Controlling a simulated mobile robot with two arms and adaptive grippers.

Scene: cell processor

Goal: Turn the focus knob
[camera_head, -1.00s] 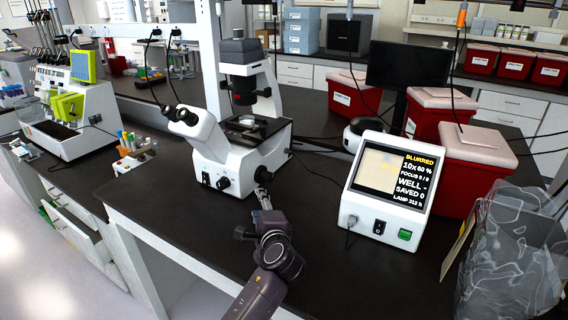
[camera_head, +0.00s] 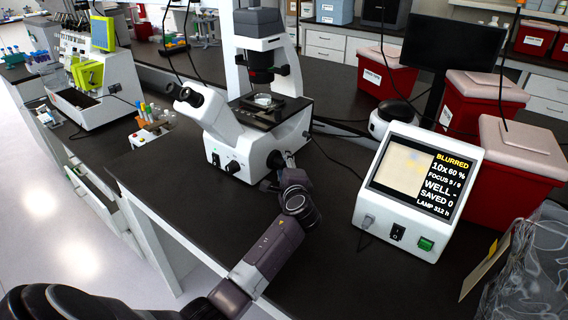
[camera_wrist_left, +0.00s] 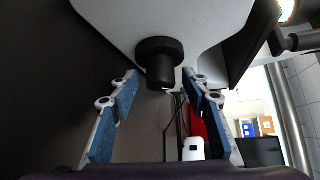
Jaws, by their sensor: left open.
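The white microscope (camera_head: 225,125) stands on the black bench with a clear dish (camera_head: 263,100) on its stage. Its black focus knob (camera_head: 275,160) is on the right side of the base, partly hidden by my gripper in the head view. In the left wrist view the round black knob (camera_wrist_left: 160,62) projects from the white body. My left gripper (camera_head: 283,172) is beside the knob; its open, blue-padded fingers (camera_wrist_left: 160,82) lie either side of the knob's end, with gaps visible. The display box (camera_head: 420,190) reads BLURRED, 10x, 60 %, WELL -, SAVED 0; its focus digits are small. My right gripper is not in view.
Red bins (camera_head: 515,165) stand behind the display box. A dark monitor (camera_head: 452,45) is at the back. A tube rack (camera_head: 152,128) stands left of the microscope. A clear bag (camera_head: 530,265) is at the lower right. Cables cross the bench behind the display box.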

